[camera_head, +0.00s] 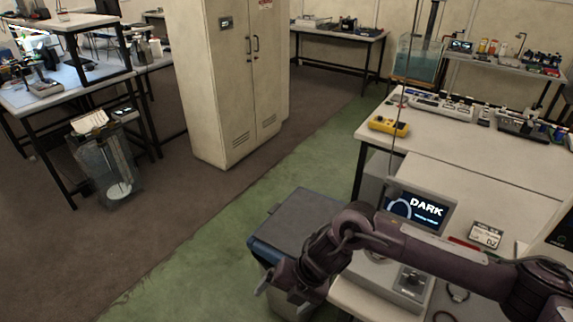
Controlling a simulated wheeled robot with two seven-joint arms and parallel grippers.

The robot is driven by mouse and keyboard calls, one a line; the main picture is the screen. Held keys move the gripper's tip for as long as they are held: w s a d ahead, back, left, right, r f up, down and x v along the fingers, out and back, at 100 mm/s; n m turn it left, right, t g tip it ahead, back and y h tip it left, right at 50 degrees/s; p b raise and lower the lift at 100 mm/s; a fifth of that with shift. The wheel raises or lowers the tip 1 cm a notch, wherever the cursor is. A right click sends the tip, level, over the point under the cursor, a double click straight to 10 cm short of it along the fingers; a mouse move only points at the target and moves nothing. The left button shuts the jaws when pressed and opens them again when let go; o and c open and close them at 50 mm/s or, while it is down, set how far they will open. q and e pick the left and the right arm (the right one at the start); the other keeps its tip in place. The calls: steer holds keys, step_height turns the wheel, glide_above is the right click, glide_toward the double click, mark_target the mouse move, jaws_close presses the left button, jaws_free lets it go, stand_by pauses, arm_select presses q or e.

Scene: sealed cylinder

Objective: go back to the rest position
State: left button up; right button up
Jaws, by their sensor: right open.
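My right arm reaches in from the right edge, over the near bench. Its gripper (274,287) hangs at the lower middle, in front of a blue-edged grey box (295,222). The jaws are open and I see nothing held between them. My left gripper is not in view.
The near white bench (500,165) bears a device with a screen reading "DARK" (428,207), a small sign (485,235) and a yellow meter (389,126). A cabinet (225,80) stands behind. A clear bin (105,165) is at left.

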steer(key=w+a+f+m+t+y+b, duration=0.1)
steer(key=w+f+m+t+y, duration=0.1)
steer(key=w+f+m, duration=0.35)
steer(key=w+a+f+m+t+y+b, duration=0.1)
steer(key=w+a+f+m+y, duration=0.1)
steer(key=f+m, duration=0.55)
steer(key=s+d+f+m+t+h, duration=0.1)
steer(key=s+d+f+m+h, duration=0.1)
steer(key=d+f+m, duration=0.45)
steer(key=s+d+f+m+t+h, duration=0.1)
steer(key=s+d+f, duration=0.2)
steer(key=f, duration=0.6)
steer(key=s+d+f+m+g+h+b, duration=0.1)
steer(key=s+d+f+m+h, duration=0.15)
steer(key=s+d+f, duration=0.4)
steer(key=s+d+f+m+h, duration=0.1)
steer(key=s+d+f+m, duration=0.3)
steer(key=s+f, duration=0.55)
steer(key=s+d+f+m+g+h, duration=0.1)
steer(key=s+d+f+m, duration=0.1)
steer(key=s, duration=0.8)
steer(key=s+d+f+m+g+h, duration=0.2)
steer(key=s+d+f, duration=0.1)
steer(key=s, duration=0.7)
steer(key=shift+s+d+b, duration=0.3)
steer(key=shift+d+b, duration=0.15)
steer(key=shift+d, duration=0.45)
